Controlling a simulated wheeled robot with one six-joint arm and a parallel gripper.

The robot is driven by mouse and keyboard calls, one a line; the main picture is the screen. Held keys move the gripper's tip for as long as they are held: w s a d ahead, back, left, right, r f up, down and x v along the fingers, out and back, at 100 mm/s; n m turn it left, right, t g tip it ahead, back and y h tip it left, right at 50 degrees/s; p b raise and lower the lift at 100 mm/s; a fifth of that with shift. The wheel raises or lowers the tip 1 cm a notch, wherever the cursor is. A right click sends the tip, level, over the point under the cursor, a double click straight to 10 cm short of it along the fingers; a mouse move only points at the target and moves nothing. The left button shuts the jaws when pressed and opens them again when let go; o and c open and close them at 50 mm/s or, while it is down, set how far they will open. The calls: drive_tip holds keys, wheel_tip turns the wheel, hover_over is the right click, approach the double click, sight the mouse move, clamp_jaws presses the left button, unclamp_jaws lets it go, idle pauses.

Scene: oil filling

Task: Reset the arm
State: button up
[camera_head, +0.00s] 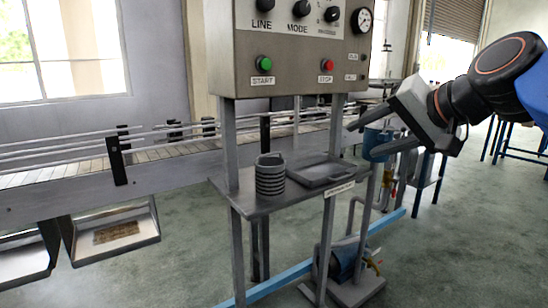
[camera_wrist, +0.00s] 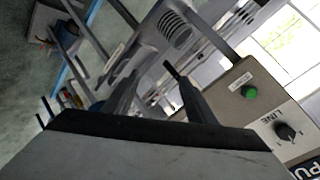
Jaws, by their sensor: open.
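My gripper (camera_head: 370,137) is at the right in the head view, raised in front of the stand and to the right of the control panel (camera_head: 292,75). Its two fingers point left and are spread apart with nothing between them. In the wrist view my gripper (camera_wrist: 148,75) also shows open and empty. A ribbed grey cup (camera_head: 270,178) stands upright on the stand's shelf (camera_head: 246,204), apart from my gripper. The cup also shows in the wrist view (camera_wrist: 174,30), beyond the fingers.
A flat grey tray (camera_head: 322,172) lies beside the cup. The panel has a green START button (camera_head: 264,63), a red STOP button (camera_head: 327,65) and knobs. A conveyor (camera_head: 60,185) runs behind. A pump (camera_head: 345,262) sits on the floor below. Open floor lies at the right.

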drive_tip(key=s+d+f+n+g+h, duration=0.1)
drive_tip(key=s+f, duration=0.4)
drive_tip(key=f, duration=0.6)
drive_tip(key=s+d+f+n+g+h, duration=0.2)
drive_tip(key=s+d+f, duration=0.3)
drive_tip(key=f, duration=0.6)
drive_tip(key=s+d+f+n+g+h, duration=0.2)
drive_tip(key=s+f, duration=0.5)
drive_tip(key=f, duration=0.4)
drive_tip(key=shift+d+f+g+h, duration=0.2)
drive_tip(key=shift+d+g+h, duration=0.1)
drive_tip(key=shift+d+h, duration=0.15)
